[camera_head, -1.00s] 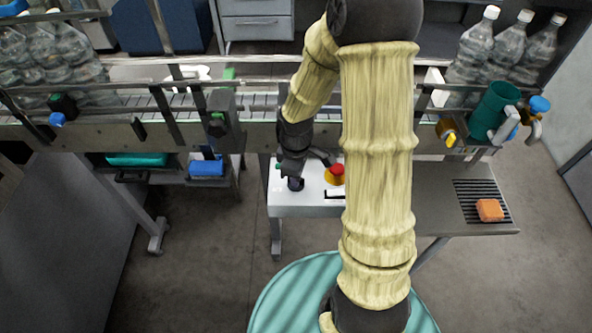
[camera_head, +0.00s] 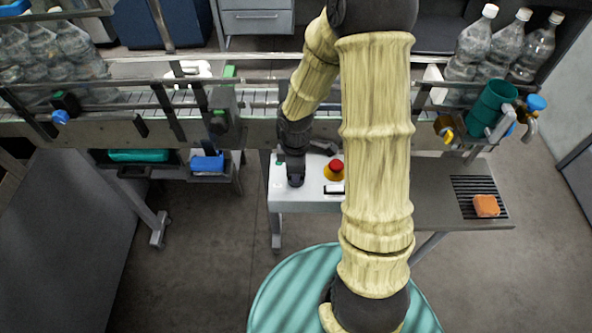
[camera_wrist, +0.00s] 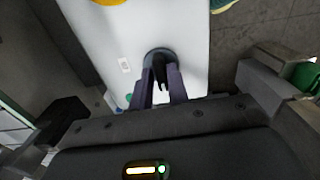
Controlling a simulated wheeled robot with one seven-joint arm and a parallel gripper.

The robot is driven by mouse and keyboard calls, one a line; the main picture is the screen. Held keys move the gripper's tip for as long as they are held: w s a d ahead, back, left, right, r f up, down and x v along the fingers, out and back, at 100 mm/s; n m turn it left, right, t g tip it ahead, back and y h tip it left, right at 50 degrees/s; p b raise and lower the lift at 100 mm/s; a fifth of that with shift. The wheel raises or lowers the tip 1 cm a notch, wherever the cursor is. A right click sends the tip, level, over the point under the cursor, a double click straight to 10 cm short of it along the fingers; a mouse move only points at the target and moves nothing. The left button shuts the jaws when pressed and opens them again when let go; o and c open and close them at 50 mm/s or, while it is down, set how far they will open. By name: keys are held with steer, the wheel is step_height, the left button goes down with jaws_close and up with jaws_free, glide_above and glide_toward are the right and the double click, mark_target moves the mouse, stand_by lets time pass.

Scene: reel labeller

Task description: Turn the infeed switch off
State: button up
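The white control box (camera_head: 310,202) stands in front of the conveyor. My gripper (camera_head: 295,180) points down over the dark rotary switch at the box's left part and hides most of it in the head view. In the wrist view, the black switch (camera_wrist: 159,54) sits on the white panel, with its grip between the two fingertips of my gripper (camera_wrist: 161,72). The fingers are close to its sides; whether they press on it is unclear. The switch's exact angle and any position marks cannot be read.
A red mushroom button (camera_head: 336,166) on a yellow base stands right of the switch. A small green button (camera_head: 279,162) is at the box's left edge. The conveyor (camera_head: 255,130) runs behind. An orange block (camera_head: 486,205) lies on the grille at right.

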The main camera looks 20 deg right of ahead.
steer(key=shift+o, duration=1.3)
steer(key=shift+d+r, duration=0.1)
steer(key=shift+r, duration=0.35)
step_height(320, 180, up, 16)
steer(key=shift+r, duration=0.25)
steer(key=s+f+m+t, duration=0.1)
steer(key=s+f+m, duration=0.2)
steer(key=m, duration=0.4)
steer(key=s+f+m+t+b, duration=0.1)
steer(key=s+f+m, duration=0.2)
steer(key=s+m, duration=0.2)
steer(key=m, duration=0.2)
steer(key=shift+m+t, duration=0.3)
